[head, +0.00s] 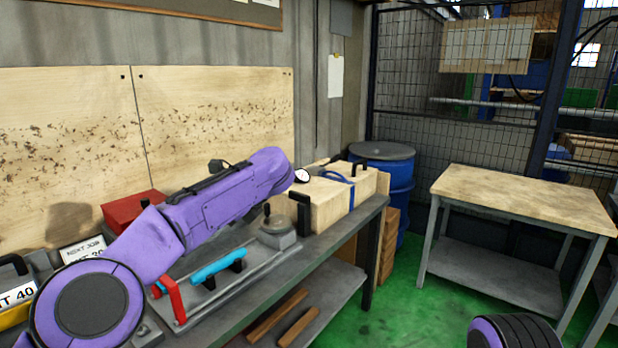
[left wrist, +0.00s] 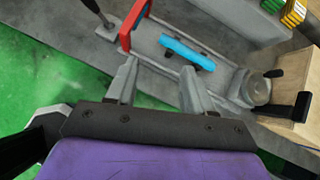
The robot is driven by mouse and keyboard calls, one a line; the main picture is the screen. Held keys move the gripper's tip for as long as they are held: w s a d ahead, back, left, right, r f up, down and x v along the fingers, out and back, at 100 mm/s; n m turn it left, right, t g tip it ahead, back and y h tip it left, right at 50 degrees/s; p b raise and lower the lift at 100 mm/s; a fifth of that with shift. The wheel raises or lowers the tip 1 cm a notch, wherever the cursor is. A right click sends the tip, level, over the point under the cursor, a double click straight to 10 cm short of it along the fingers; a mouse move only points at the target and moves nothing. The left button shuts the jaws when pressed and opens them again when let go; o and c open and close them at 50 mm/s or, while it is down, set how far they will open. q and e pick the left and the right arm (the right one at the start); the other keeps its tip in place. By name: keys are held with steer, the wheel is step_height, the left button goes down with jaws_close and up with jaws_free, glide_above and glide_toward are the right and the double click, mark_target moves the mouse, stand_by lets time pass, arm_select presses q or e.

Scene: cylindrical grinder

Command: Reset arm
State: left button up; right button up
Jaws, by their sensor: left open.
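My left arm, purple, reaches from the lower left across the workbench (head: 327,222) in the head view, and its gripper is hidden there. In the left wrist view my left gripper (left wrist: 158,80) is open, its two grey fingers apart with nothing between them. Beyond the fingers are a red bracket (left wrist: 127,28) and a light-blue cylinder (left wrist: 188,53) on a grey fixture. In the head view the red bracket (head: 173,300) and the cylinder (head: 217,267) lie below my forearm. A purple and black part of my right arm shows at the bottom right; its gripper is out of view.
A wooden box (head: 328,203) with black handles stands at the bench's right end. A red box (head: 128,208) is behind my arm. A blue drum (head: 398,185) and a wood-topped table (head: 520,192) stand to the right. Green floor between them is clear.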

arm_select(q)
step_height(320, 180, down, 20)
steer(key=w+d+m+t+y+b, duration=0.2)
steer(key=m+t, duration=0.6)
steer(key=m, duration=1.3)
steer(key=s+f+m+h+b, duration=0.1)
steer(key=s+f+m+h, duration=0.1)
steer(key=s+f+m, duration=0.5)
steer(key=s+f+m+h+b, duration=0.1)
steer(key=s+f+m+h, duration=0.3)
steer(key=f, duration=0.6)
steer(key=s+a+f+m+g+h+b, duration=0.1)
steer(key=s+a+f+m+g+b, duration=0.15)
steer(key=s+f+m, duration=0.8)
steer(key=s+a+f+g+b, duration=0.1)
steer(key=s+a+f+g, duration=0.1)
steer(key=s, duration=0.6)
steer(key=s+a+f+g+b, duration=0.1)
steer(key=s+a+f+g, duration=0.1)
steer(key=s+a, duration=0.3)
steer(key=s+a+f+g+b, duration=0.1)
steer(key=s+a+f+g, duration=0.1)
steer(key=s, duration=1.1)
step_height(320, 180, down, 3)
steer(key=shift+s+a+r+m, duration=0.2)
steer(key=shift+a+m, duration=0.25)
steer(key=shift+a, duration=0.3)
